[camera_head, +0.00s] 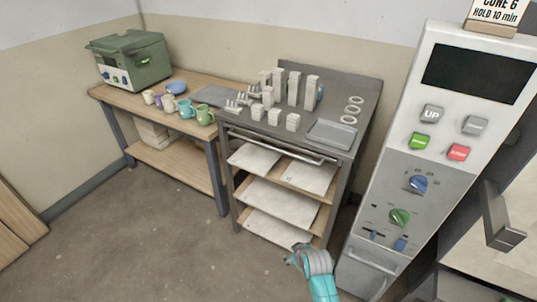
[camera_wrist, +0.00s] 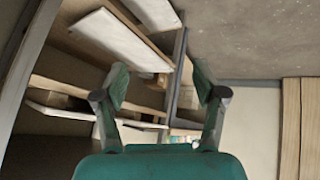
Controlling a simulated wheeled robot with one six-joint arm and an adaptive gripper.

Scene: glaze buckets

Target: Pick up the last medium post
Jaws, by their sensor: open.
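Several pale posts of different heights stand on the grey-topped cart; a tall one (camera_head: 311,92) is at the right, and shorter ones, such as this short post (camera_head: 292,122), are in front. One post of in-between height (camera_head: 268,97) stands at the left of the group. I cannot tell for sure which is the last medium post. My gripper (camera_wrist: 162,82) is open and empty in the wrist view, facing the cart's lower shelves. My teal arm (camera_head: 320,275) shows low in the head view, in front of the cart and below its top.
The grey cart top (camera_head: 345,88) also holds white rings (camera_head: 354,100) and a grey tray (camera_head: 332,134). White shelves (camera_head: 281,203) are below. A wooden table (camera_head: 150,98) with mugs (camera_head: 186,108) and a green box (camera_head: 130,60) is left. A control panel (camera_head: 410,180) stands close right.

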